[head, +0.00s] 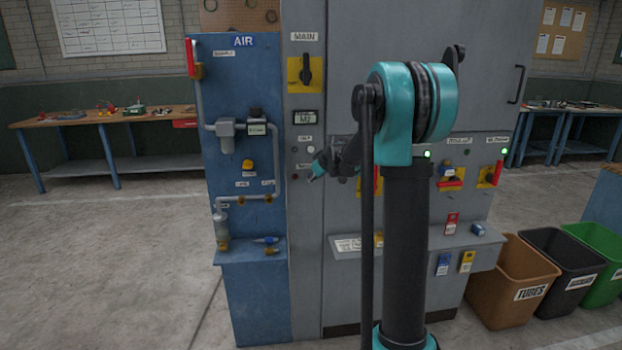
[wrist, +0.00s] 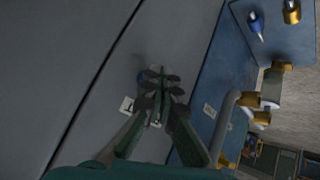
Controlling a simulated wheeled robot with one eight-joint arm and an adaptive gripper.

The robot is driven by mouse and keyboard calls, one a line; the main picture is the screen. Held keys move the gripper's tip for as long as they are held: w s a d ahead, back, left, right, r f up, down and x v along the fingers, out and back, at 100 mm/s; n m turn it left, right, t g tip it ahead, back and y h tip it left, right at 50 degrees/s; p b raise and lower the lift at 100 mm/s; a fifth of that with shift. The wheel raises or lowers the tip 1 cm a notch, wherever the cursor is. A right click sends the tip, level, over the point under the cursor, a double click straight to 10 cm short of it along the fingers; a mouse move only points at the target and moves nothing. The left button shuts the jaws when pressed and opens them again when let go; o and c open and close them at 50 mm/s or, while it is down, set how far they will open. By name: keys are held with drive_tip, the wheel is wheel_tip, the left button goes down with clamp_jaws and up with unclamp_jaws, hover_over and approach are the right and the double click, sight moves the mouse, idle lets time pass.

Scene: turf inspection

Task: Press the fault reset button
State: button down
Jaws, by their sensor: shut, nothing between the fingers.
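My gripper (head: 317,170) is shut and empty, held in front of the narrow grey column (head: 304,240) of the cabinet. In the wrist view its closed fingertips (wrist: 160,79) are close to the column face. A dark bluish round part (wrist: 143,77), likely the button, shows just beside the tips and is partly hidden by them. I cannot tell whether they touch it. White labels (wrist: 127,104) show on the column beside the fingers. In the head view a small label (head: 304,166) sits left of the gripper, too small to read.
The blue AIR panel (head: 262,300) with pipes and valves stands left of the column. Above are the MAIN switch (head: 306,70) and a small display (head: 306,117). The grey cabinet (head: 345,60) with red-handled switches is right. Bins (head: 512,285) stand at far right.

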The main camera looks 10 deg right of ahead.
drive_tip(key=shift+s, duration=0.6)
drive_tip(key=s, duration=0.5)
idle(0.3)
idle(0.4)
drive_tip(key=s+d+f+m+g+h, duration=0.1)
drive_tip(key=s+f, duration=0.4)
drive_tip(key=s, duration=0.8)
drive_tip(key=s+d+f+m+g+h, duration=0.1)
drive_tip(key=s+f+m, duration=0.3)
drive_tip(key=s, duration=0.9)
drive_tip(key=s+d+f+m+g+h, duration=0.1)
drive_tip(key=s+f+m+g, duration=0.1)
drive_tip(key=s+f, duration=0.5)
drive_tip(key=s, duration=0.6)
drive_tip(key=shift+s+d+f+m+g, duration=0.15)
drive_tip(key=shift+s+d+m+g, duration=0.15)
drive_tip(key=shift+d+g, duration=0.1)
